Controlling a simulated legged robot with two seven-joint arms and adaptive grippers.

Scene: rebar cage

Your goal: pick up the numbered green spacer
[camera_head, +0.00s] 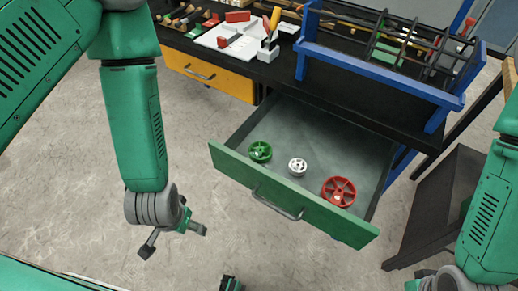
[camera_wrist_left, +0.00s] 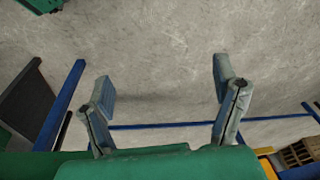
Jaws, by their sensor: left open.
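A green wheel-shaped spacer (camera_head: 260,151) lies at the left in the open drawer (camera_head: 279,207), beside a small white one (camera_head: 297,167) and a larger red one (camera_head: 338,191). No number is legible on the green spacer. My left gripper (camera_head: 172,238) is open and empty, outside the drawer, to the lower left of its green front.
The black bench (camera_head: 350,80) above the drawer carries a blue frame (camera_head: 375,70) with rebar, tools and a white sheet. A closed yellow drawer (camera_head: 208,75) is at the left. A dark stand (camera_head: 440,205) is at the right.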

